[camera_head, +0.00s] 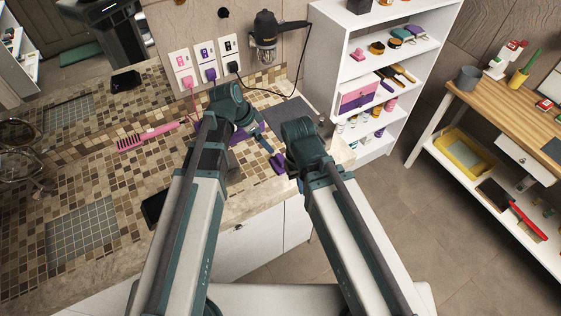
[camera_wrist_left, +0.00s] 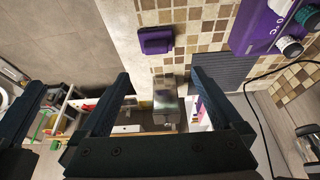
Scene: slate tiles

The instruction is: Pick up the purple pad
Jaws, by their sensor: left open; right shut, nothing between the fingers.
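The purple pad (camera_wrist_left: 156,40) lies flat on the tiled counter, close to its edge, in the left wrist view. In the head view it shows as a small purple patch (camera_head: 279,163) between my two arms, partly covered. My left gripper (camera_wrist_left: 160,76) is open and empty above the counter end; the pad lies apart from it, beyond the fingertips.
A purple device (camera_wrist_left: 272,25) and a grey mat (camera_wrist_left: 222,70) are on the counter near the left gripper. A pink comb (camera_head: 148,136) lies farther left. A white shelf (camera_head: 330,60) stands past the counter end. A wooden table (camera_head: 500,110) is at right, with open floor between.

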